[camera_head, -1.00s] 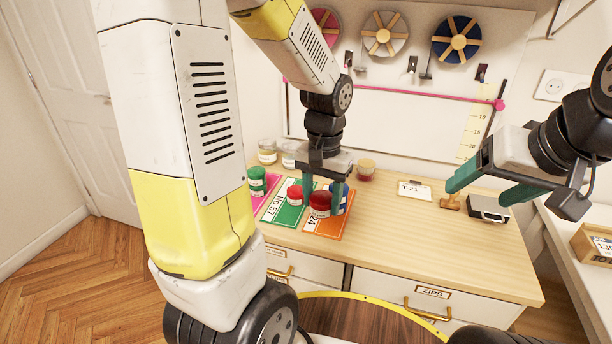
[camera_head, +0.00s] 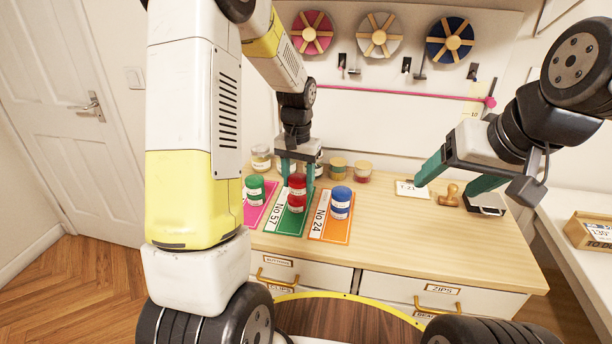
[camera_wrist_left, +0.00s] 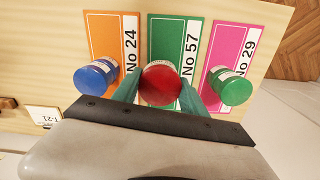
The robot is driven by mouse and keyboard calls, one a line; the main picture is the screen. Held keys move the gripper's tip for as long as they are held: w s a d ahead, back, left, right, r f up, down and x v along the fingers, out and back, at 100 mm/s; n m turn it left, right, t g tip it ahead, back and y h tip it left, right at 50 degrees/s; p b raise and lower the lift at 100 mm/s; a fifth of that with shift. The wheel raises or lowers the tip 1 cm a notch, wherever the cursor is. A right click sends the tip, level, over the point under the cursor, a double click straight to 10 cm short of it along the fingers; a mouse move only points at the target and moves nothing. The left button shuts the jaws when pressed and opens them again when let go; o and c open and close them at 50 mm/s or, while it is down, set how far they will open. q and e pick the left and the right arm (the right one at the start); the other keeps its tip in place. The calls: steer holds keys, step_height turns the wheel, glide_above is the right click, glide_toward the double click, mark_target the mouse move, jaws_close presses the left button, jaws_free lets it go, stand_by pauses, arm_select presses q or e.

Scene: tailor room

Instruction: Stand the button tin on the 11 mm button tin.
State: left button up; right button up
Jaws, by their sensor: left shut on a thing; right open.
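My left gripper (camera_head: 297,178) is shut on a red button tin (camera_head: 297,182), upright over the green No 57 card. A second red tin (camera_head: 297,203) stands on that card directly below it. The two line up closely; I cannot tell whether they touch. In the left wrist view the held red tin (camera_wrist_left: 161,86) sits between the fingers and hides most of the lower one. The tin labels are too small to read, so I cannot tell which says 11 mm. My right gripper (camera_head: 447,193) is open and empty above the right of the worktop.
Blue tins or a tall blue tin (camera_head: 341,203) stand on the orange No 24 card (camera_head: 329,231); green ones (camera_head: 254,188) stand on the pink card (camera_head: 253,214). Glass jars (camera_head: 261,158) line the back. A wooden stamp (camera_head: 450,193) lies at right. The front right worktop is clear.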

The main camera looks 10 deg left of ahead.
mark_target(296, 187)
arm_select(q)
steer(key=shift+w+a, duration=0.25)
steer(key=shift+w, duration=0.25)
steer(key=shift+w+a, duration=0.2)
steer(key=shift+w, duration=0.3)
steer(key=shift+f, duration=1.8)
steer(key=shift+f, duration=0.1)
steer(key=o, duration=1.4)
steer(key=shift+f, duration=0.1)
steer(key=shift+o, duration=0.2)
